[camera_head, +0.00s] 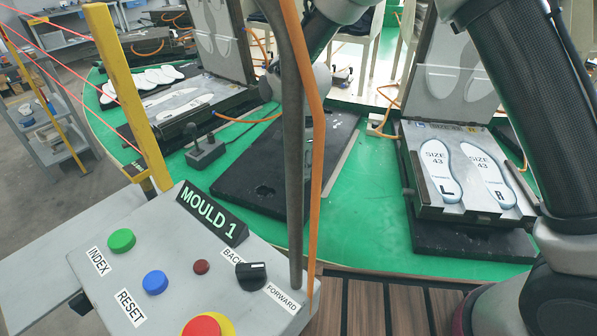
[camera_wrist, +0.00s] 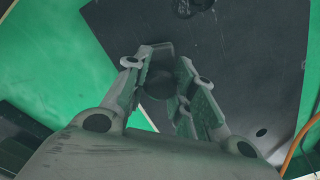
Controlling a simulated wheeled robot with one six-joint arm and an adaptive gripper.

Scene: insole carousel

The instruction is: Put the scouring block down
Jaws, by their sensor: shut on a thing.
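In the wrist view my gripper (camera_wrist: 162,62) is shut on a small dark block, the scouring block (camera_wrist: 158,80), held between its two fingers. The block is dark against a dark surface, so its edges are hard to make out. Below the fingers lies a black base plate (camera_wrist: 245,60) on the green table. I cannot tell how far the block is above the plate. In the head view the bare black plate (camera_head: 250,185) lies in the middle of the green table. The fingers and block cannot be made out there, behind the grey post and orange cable.
An open mould with size 43 insoles (camera_head: 465,172) stands at the right. Another open mould (camera_head: 185,100) with white insoles stands at the back left. A small black lever box (camera_head: 205,150) sits left of the plate. The MOULD 1 control panel (camera_head: 170,270) fills the front left.

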